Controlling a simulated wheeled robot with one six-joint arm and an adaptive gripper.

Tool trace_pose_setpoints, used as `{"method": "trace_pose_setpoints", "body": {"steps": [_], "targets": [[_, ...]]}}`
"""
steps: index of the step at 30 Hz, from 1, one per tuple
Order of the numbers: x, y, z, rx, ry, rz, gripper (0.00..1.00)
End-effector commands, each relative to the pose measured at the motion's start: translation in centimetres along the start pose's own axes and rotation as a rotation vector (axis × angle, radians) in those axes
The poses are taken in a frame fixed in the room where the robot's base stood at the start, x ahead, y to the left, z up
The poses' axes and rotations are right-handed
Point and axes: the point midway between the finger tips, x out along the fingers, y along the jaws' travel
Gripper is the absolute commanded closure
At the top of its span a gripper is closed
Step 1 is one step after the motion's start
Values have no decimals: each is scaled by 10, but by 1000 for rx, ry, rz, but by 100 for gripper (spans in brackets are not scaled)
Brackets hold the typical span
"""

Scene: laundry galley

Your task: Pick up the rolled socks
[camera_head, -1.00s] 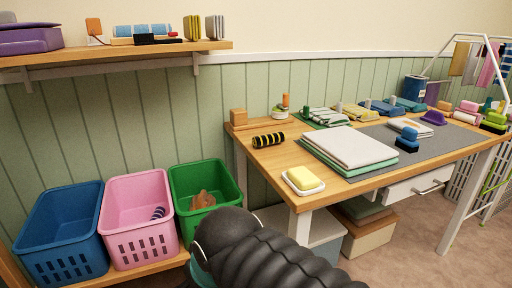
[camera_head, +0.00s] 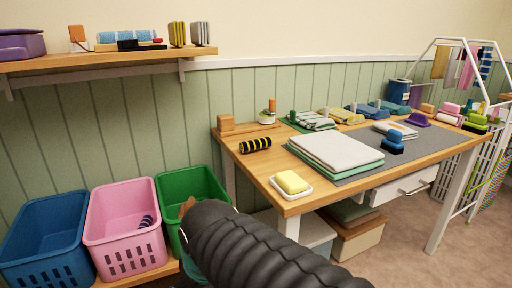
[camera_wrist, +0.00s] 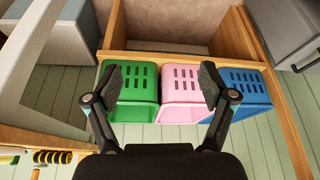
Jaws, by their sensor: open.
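A black roll with yellow stripes (camera_head: 255,145), which looks like the rolled socks, lies on the left part of the wooden table in the head view. It also shows at the lower left edge of the wrist view (camera_wrist: 52,157). A dark striped thing (camera_head: 146,221) lies inside the pink basket; I cannot tell whether it is a sock. My gripper (camera_wrist: 158,82) is open and empty, with its fingers wide apart in front of the baskets in the wrist view. It is well away from the striped roll. In the head view my dark arm hides the gripper.
Blue (camera_head: 40,245), pink (camera_head: 125,232) and green (camera_head: 188,185) baskets stand on a low shelf left of the table (camera_head: 290,205). A wall shelf (camera_head: 110,59) hangs above.

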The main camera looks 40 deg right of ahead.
Motion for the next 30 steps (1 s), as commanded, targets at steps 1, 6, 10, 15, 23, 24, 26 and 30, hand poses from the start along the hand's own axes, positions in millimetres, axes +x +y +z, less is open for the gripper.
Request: {"method": "trace_pose_setpoints", "body": {"steps": [1,6,10,15,23,24,26,30], "targets": [[5,8,-14,27,-17,12,17],[8,41,-74,103,-37,53,17],[8,73,-122,191,-47,89,17],[8,123,-185,353,-52,140,17],[5,215,-270,685,-32,232,17],[3,229,-281,744,-24,246,17],[-1,248,-296,830,-9,267,17],[-16,284,-325,1034,38,309,17]]}}
